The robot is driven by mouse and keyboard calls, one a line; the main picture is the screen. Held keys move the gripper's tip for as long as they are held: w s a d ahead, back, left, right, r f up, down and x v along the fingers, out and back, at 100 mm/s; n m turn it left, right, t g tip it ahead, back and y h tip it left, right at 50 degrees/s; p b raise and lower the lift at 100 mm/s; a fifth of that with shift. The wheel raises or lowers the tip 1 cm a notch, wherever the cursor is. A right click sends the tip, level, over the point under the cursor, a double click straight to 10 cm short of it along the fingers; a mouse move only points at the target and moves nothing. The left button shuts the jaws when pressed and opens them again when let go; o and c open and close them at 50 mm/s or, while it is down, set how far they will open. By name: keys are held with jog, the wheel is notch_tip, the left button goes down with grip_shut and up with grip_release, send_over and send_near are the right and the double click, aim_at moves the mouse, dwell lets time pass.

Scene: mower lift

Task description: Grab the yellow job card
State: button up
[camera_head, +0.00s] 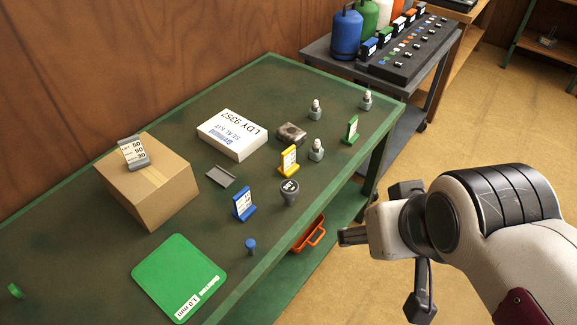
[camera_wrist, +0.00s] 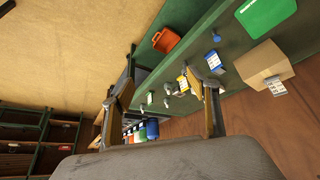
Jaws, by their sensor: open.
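The yellow job card (camera_head: 288,161) is a small yellow upright stand with a white printed face, near the table's right-hand front edge. In the wrist view the yellow job card (camera_wrist: 183,84) shows close beside the right finger. My gripper (camera_head: 412,247) is off the table's front side, right of the card and apart from it. In the wrist view my gripper (camera_wrist: 161,60) has its two fingers wide apart with nothing held between them.
A white box (camera_head: 232,134), a cardboard box (camera_head: 148,185) and a green mat (camera_head: 180,275) share the green table (camera_head: 75,195).

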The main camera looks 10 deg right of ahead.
jog(key=w+d+f+n+t, duration=0.1)
jog(key=w+d, duration=0.2)
jog(key=w, duration=0.6)
jog(key=w+d+f+n+t+h, duration=0.1)
jog(key=w+d+t, duration=0.1)
jog(key=w, duration=0.8)
jog(key=w+d+f+n+t, duration=0.1)
jog(key=w+d+f, duration=0.15)
jog(key=w, duration=0.65)
jog(key=n+y, duration=0.5)
jog(key=y, duration=0.4)
send_near(290, 161)
jog(key=shift+d+r+t, duration=0.15)
jog(key=shift+d, duration=0.35)
jog(key=shift+d+r+t, duration=0.15)
jog(key=shift+d, duration=0.35)
jog(key=shift+s+a+f+y, duration=0.35)
jog(key=shift+a+f+y, duration=0.15)
jog(key=shift+y, duration=0.1)
jog(key=shift+x, duration=3.35)
jog(key=shift+f, duration=0.15)
